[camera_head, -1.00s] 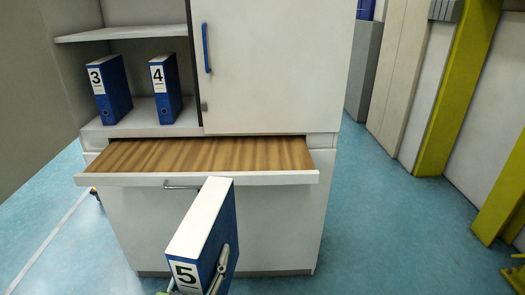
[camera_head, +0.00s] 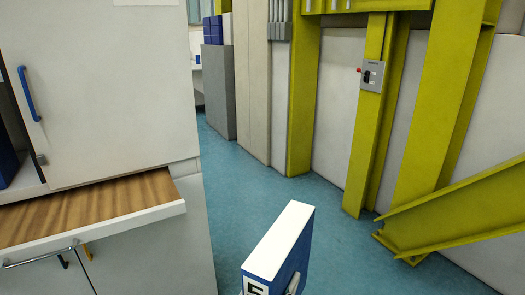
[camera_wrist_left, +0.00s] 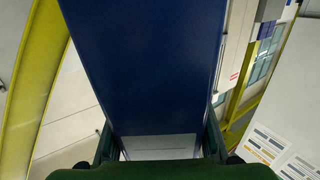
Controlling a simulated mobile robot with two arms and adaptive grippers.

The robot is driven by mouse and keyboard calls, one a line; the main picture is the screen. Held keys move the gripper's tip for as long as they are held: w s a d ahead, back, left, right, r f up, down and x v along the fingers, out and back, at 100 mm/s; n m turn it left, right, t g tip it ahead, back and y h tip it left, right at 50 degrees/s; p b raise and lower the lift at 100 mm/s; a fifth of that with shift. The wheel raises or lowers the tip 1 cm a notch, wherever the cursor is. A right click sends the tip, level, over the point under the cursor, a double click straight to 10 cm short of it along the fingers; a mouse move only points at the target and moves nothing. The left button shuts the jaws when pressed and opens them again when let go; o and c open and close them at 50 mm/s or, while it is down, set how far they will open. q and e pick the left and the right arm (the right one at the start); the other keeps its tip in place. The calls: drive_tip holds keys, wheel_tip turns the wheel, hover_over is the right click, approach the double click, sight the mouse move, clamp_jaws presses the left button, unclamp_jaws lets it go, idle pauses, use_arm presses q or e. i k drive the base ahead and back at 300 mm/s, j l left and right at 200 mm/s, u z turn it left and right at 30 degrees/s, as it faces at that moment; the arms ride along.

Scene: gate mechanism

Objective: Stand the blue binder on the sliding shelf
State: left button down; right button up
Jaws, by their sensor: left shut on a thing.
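The blue binder (camera_head: 278,250) is a dark blue file with a white top edge and a number label, partly cut off at the bottom of the head view. My left gripper (camera_wrist_left: 160,146) is shut on the binder, with a finger on each side of it in the left wrist view, where the blue cover (camera_wrist_left: 145,65) fills the middle. The binder is upright and well to the right of the sliding shelf. The sliding shelf (camera_head: 95,208), wood-topped with a white front edge, is pulled out at the left of the head view. My right gripper is not seen.
A white cabinet (camera_head: 110,85) with a closed blue-handled door stands above the shelf. A metal handle (camera_head: 40,255) and small dark and orange pieces sit below the shelf's edge. Yellow steel beams (camera_head: 425,110) stand at the right. Blue floor (camera_head: 235,190) lies open between.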

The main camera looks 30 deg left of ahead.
sight(130, 197)
drive_tip(key=i+j+z, duration=0.15)
drive_tip(key=i+j, duration=0.3)
drive_tip(key=i, duration=0.25)
drive_tip(key=i+j+z, duration=0.15)
drive_tip(key=i+j, duration=0.35)
drive_tip(key=i, duration=0.2)
drive_tip(key=i+j+u, duration=0.15)
drive_tip(key=i+u, duration=0.15)
drive_tip(key=i, duration=0.55)
drive_tip(key=i+l+u, duration=0.1)
drive_tip(key=i+u, duration=0.25)
drive_tip(key=i, duration=0.5)
drive_tip(key=i+j+u, duration=0.1)
drive_tip(key=i+u, duration=0.35)
drive_tip(key=i, duration=0.4)
drive_tip(key=i+l+u, duration=0.25)
drive_tip(key=i+u, duration=0.2)
drive_tip(key=i, duration=0.4)
drive_tip(key=i+u, duration=0.1)
drive_tip(key=u, duration=0.85)
drive_tip(key=i+l+u, duration=0.1)
drive_tip(key=u, duration=1.9)
